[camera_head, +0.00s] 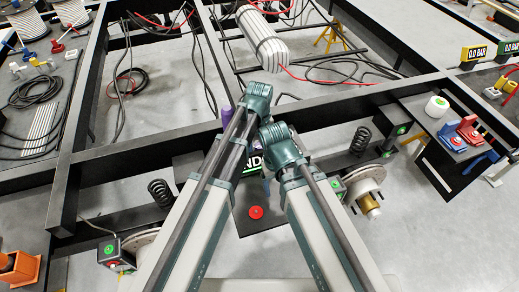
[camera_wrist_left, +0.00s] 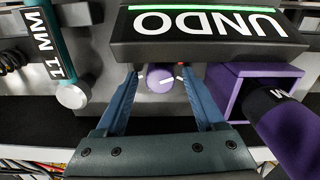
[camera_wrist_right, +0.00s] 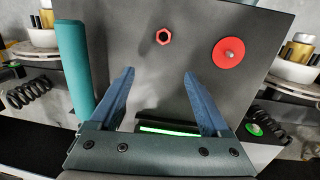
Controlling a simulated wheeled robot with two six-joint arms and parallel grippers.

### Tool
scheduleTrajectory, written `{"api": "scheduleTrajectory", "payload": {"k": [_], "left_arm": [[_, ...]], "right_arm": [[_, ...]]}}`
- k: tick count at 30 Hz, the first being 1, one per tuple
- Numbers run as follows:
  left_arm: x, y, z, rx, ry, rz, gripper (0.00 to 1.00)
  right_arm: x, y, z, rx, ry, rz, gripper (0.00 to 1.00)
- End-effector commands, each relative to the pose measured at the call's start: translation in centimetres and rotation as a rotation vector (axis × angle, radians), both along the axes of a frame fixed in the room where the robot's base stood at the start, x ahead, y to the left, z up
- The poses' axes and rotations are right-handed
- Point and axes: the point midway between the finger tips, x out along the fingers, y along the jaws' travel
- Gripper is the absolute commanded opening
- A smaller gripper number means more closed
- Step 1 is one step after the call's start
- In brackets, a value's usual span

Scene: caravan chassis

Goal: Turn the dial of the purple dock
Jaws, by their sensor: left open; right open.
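The purple dock (camera_wrist_left: 240,92) shows in the left wrist view as an open-fronted purple box below the UNDO sign (camera_wrist_left: 208,24). A round purple dial (camera_wrist_left: 160,78) with a white mark sits left of the box. My left gripper (camera_wrist_left: 159,73) is open, with one finger on each side of the dial; whether they touch it I cannot tell. My right gripper (camera_wrist_right: 160,73) is open and empty over a dark panel (camera_wrist_right: 200,85). In the head view my arms hide both grippers' fingers and most of the dock.
A purple cylinder (camera_wrist_left: 292,125) stands at the right of the left wrist view, and a teal 11 MM tool (camera_wrist_left: 50,45) at the left. Black chassis beams (camera_head: 330,108) surround the area.

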Motion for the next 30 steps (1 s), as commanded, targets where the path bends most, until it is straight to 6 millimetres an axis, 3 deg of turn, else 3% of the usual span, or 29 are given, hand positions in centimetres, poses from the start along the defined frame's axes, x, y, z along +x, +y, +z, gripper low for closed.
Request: {"api": "scheduleTrajectory", "payload": {"k": [7, 8, 19, 30], "left_arm": [[0.00, 0.00, -0.01, 0.000, 0.000, 0.000, 0.71], [0.00, 0.00, -0.01, 0.000, 0.000, 0.000, 0.67], [0.00, 0.00, -0.02, 0.000, 0.000, 0.000, 0.01], [0.00, 0.00, -0.02, 0.000, 0.000, -0.048, 0.00]], "right_arm": [[0.00, 0.00, -0.01, 0.000, 0.000, 0.000, 0.81], [0.00, 0.00, -0.01, 0.000, 0.000, 0.000, 0.81], [0.00, 0.00, -0.02, 0.000, 0.000, 0.000, 0.81], [0.00, 0.00, -0.02, 0.000, 0.000, 0.000, 0.81]]}}
